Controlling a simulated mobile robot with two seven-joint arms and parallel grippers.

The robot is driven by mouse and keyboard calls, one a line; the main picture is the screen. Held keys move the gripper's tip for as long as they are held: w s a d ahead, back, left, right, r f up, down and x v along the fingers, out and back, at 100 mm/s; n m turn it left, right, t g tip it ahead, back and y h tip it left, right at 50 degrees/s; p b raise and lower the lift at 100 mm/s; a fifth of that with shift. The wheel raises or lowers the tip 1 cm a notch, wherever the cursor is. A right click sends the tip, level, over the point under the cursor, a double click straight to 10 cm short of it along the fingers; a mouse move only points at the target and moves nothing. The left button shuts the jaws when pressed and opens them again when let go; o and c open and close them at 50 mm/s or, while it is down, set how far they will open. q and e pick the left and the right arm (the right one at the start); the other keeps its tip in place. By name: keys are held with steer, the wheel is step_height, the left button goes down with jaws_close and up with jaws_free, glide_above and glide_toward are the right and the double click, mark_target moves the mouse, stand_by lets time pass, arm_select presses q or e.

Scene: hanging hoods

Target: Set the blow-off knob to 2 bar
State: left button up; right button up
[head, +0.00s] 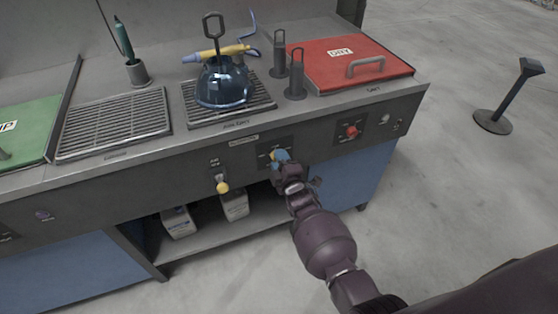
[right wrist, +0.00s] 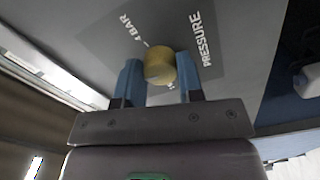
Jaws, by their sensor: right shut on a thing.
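The blow-off knob (right wrist: 159,68) is a round yellow knob on a dark panel plate. In the right wrist view the words "PRESSURE" and what looks like "4 BAR" show on the plate around it. My right gripper (right wrist: 158,78) has one blue finger on each side of the knob and is shut on it. In the head view my right gripper (head: 279,157) is at the front panel, and it hides most of the knob. I cannot make out a pointer mark or the set value. My left gripper is not in view.
A yellow-ended lever (head: 222,187) hangs left of the gripper, and a red knob (head: 351,131) is to its right. A blue glass hood (head: 224,84) stands on a grate above. White containers (head: 234,205) sit on the shelf below.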

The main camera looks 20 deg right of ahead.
steer(key=shift+f+n, duration=0.1)
steer(key=shift+n, duration=0.3)
stand_by(0.3)
steer(key=o, duration=0.9)
steer(key=shift+s, duration=0.1)
steer(key=shift+s+d+p, duration=0.2)
steer(key=shift+s+p, duration=0.7)
steer(key=shift+s, duration=4.45)
